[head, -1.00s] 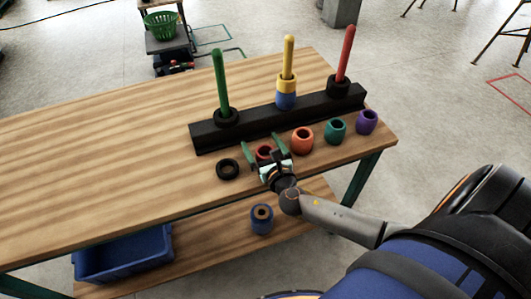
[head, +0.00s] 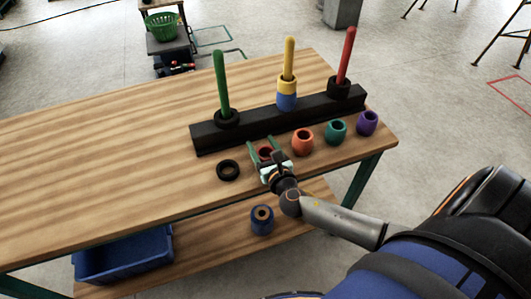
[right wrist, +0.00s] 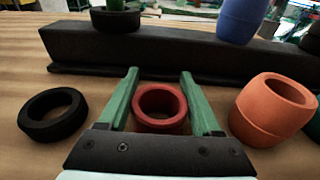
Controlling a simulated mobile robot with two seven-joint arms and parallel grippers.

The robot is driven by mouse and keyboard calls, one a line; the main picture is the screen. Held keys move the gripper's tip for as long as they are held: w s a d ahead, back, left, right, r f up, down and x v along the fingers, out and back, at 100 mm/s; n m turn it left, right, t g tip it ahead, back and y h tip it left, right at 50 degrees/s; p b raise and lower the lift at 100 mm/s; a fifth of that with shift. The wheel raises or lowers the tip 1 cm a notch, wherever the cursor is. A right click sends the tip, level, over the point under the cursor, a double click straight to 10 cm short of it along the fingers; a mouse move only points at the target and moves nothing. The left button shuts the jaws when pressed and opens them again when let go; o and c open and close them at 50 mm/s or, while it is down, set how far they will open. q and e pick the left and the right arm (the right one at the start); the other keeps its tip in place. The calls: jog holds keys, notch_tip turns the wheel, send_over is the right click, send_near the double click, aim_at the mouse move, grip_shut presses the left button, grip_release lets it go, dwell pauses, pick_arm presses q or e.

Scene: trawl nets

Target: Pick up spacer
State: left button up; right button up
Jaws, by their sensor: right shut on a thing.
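A short red spacer (head: 266,153) stands on the wooden table in front of the black peg base; its hollow top shows in the right wrist view (right wrist: 160,118). My right gripper (head: 265,147) has its green fingers on either side of this red spacer and is shut on it. The spacer looks still at table level. A flat black ring (head: 228,171) lies to its left. An orange spacer (head: 302,142), a teal one (head: 336,131) and a purple one (head: 367,122) stand in a row to its right. My left gripper is not in view.
The black base (head: 210,140) carries a green peg (head: 221,80), a yellow peg (head: 289,55) with yellow and blue spacers, and a red peg (head: 347,55). A blue spacer (head: 262,222) and a blue bin (head: 125,255) are on the lower shelf. The table's left is clear.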

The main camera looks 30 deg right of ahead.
jog(key=shift+r, duration=0.1)
jog(key=shift+r, duration=0.25)
jog(key=r+p, duration=0.2)
jog(key=r, duration=0.1)
jog(key=shift+s+d+r, duration=0.15)
jog(key=shift+s+r, duration=0.1)
jog(key=shift+s, duration=0.1)
jog(key=s+r, duration=0.1)
jog(key=r, duration=0.1)
jog(key=s+r+p, duration=0.1)
jog(key=s+r, duration=0.1)
jog(key=shift+s+d+p, duration=0.1)
jog(key=shift+d+p, duration=0.2)
jog(key=shift+d, duration=0.1)
jog(key=s+d+r, duration=0.3)
jog(key=s+r, duration=0.1)
jog(key=s, duration=0.5)
jog(key=shift+s+r, duration=0.3)
jog(key=shift+r, duration=0.1)
